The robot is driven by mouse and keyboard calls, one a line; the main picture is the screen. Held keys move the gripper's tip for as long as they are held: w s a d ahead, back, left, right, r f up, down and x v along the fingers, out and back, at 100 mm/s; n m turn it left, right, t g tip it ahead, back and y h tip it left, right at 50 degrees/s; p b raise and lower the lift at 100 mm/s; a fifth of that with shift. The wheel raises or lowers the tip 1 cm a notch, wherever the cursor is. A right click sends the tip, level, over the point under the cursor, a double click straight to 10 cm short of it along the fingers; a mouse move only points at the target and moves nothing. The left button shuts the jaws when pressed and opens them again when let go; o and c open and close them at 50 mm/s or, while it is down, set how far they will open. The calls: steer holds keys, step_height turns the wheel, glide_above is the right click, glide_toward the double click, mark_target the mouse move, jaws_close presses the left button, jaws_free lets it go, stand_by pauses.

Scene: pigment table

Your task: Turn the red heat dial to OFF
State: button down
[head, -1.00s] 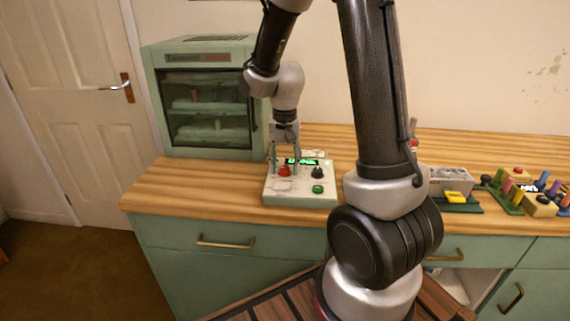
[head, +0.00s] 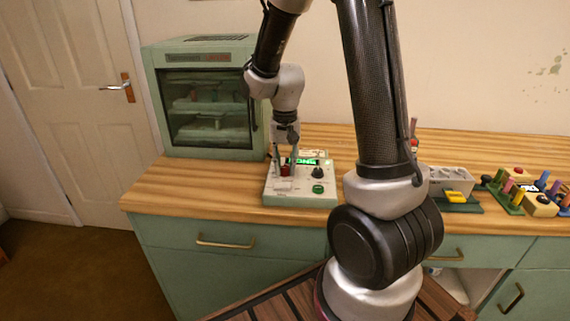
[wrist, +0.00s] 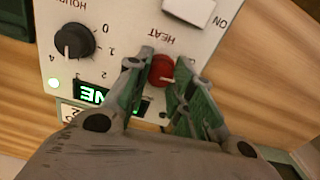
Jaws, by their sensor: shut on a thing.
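The red heat dial (head: 285,171) sits on the pale control box (head: 302,201) on the counter. In the wrist view the red dial (wrist: 161,69) lies between my two fingertips, below the word HEAT, which reads upside down. A pale mark shows near its lower right edge. My gripper (head: 285,166) points down over the box, and in the wrist view my gripper (wrist: 163,72) is shut on the dial from both sides. The scale letters around the dial, including any OFF mark, are hidden behind the fingers or unreadable.
A black hours knob (wrist: 74,41) and a lit green display (wrist: 92,95) are close to my fingers. A white switch (wrist: 189,9) and a green button (head: 318,188) are also on the box. A green glass-fronted cabinet (head: 205,153) stands behind left.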

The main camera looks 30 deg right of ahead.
mark_target(285, 167)
steer(key=n, duration=0.3)
steer(key=shift+n, duration=2.4)
steer(key=c, duration=1.2)
jaws_free()
step_height(285, 167, up, 12)
